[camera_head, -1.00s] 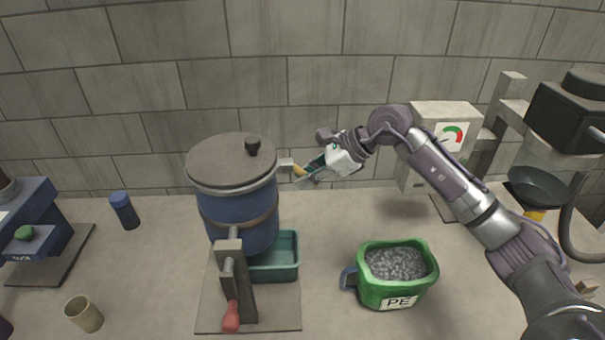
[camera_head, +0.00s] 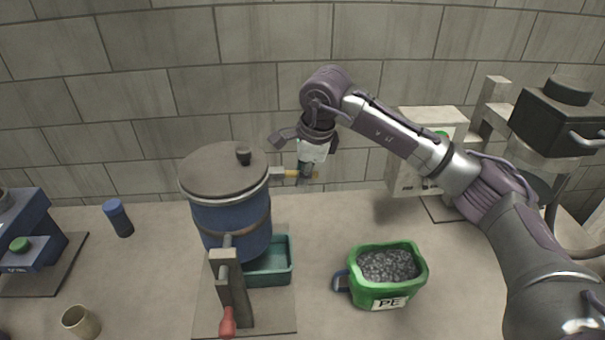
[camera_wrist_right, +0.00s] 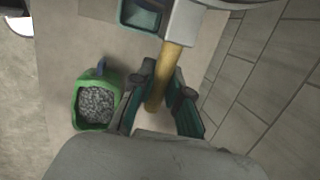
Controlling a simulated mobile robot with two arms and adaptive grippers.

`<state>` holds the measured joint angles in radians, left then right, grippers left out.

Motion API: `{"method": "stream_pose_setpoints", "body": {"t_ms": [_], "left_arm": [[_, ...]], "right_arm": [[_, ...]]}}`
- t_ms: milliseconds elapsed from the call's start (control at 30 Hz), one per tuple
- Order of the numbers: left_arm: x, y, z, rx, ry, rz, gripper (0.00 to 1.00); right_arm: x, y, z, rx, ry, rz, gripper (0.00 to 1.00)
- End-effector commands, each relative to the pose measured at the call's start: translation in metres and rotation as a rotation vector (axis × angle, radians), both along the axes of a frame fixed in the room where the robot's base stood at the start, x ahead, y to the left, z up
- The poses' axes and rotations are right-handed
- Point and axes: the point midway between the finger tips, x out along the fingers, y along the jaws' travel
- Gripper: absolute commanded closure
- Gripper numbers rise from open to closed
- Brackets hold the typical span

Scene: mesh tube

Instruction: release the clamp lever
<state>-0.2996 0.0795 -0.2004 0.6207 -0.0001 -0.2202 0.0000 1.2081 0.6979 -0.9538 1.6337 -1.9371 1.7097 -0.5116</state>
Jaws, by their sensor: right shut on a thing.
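The clamp lever (camera_head: 290,173) is a short yellow-tan handle on a pale block at the upper right side of the blue lidded drum (camera_head: 232,212). It juts out to the right, about level. My right gripper (camera_head: 305,172) comes down from above and is shut on the lever. In the right wrist view the wooden lever (camera_wrist_right: 170,62) runs between the two green-black fingers (camera_wrist_right: 160,98), and its tip shows between them. The drum's lid (camera_head: 222,168) lies on its top. My left gripper is not in view.
A teal bin (camera_head: 283,266) stands under the drum. A green PE container (camera_head: 415,285) of grey pellets stands to the right. A red-ended handle (camera_head: 228,323) is at the front of the drum stand. The block wall (camera_head: 130,105) is close behind.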

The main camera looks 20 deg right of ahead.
Motion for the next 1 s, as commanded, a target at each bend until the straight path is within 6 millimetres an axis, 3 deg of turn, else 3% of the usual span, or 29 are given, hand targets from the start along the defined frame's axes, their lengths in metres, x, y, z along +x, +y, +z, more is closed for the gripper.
{"method": "stream_pose_setpoints", "body": {"t_ms": [433,467,600,1000], "left_arm": [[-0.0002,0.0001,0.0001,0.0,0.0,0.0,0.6],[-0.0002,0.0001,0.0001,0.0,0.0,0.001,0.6],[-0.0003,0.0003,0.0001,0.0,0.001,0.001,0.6],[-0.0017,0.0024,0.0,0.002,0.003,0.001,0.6]], "right_arm": [[-0.0003,-0.0002,-0.0009,-0.011,0.005,0.0,1.0],[-0.0003,-0.0002,-0.0009,-0.011,0.005,0.001,0.81],[-0.0003,-0.0001,-0.0008,-0.011,0.004,0.0,0.58],[-0.0011,-0.0005,0.0075,-0.008,0.001,0.0,0.58]]}}
